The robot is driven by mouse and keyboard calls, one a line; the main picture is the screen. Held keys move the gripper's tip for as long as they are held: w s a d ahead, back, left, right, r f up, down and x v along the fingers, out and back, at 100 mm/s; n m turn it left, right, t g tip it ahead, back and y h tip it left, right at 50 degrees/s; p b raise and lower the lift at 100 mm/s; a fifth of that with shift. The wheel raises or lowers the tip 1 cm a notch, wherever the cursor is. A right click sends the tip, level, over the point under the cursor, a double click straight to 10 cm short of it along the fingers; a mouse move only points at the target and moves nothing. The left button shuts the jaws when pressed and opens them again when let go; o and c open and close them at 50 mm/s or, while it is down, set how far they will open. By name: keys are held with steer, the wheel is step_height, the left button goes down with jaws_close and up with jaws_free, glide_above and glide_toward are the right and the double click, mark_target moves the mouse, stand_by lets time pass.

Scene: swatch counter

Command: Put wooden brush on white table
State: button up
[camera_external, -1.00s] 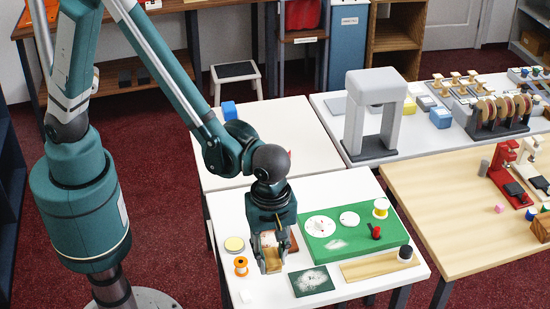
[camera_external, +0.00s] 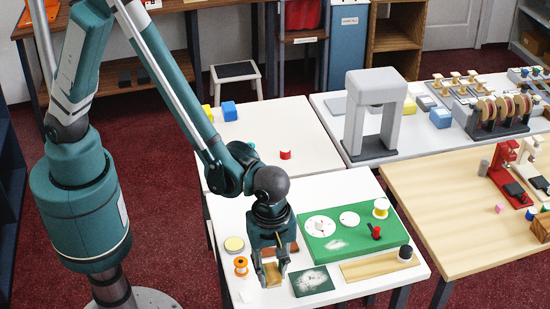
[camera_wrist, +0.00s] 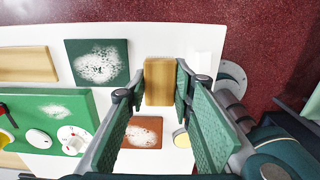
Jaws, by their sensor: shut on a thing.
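The wooden brush (camera_wrist: 158,82) shows in the wrist view as a plain tan block between my two fingers. My gripper (camera_external: 270,274) is shut on it over the front white table (camera_external: 325,188). In the external view the brush (camera_external: 272,273) is partly covered by the fingers, and its underside is hidden. I cannot tell whether it touches the table. A dark green board with white powder (camera_external: 312,280) lies just right of the gripper. A brown-red plate with white marks (camera_wrist: 142,132) lies beside the brush.
An orange spool (camera_external: 241,266) and a round yellow-topped tin (camera_external: 234,244) stand left of my gripper. A small white block (camera_external: 246,296) is near the front-left corner. A green box with dials (camera_external: 352,232) and a wooden strip (camera_external: 370,268) fill the right side.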

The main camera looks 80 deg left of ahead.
mark_target(272, 281)
steer(key=shift+f, duration=2.1)
steer(key=shift+f, duration=0.15)
steer(key=o, duration=0.9)
steer(key=shift+r, duration=6.2)
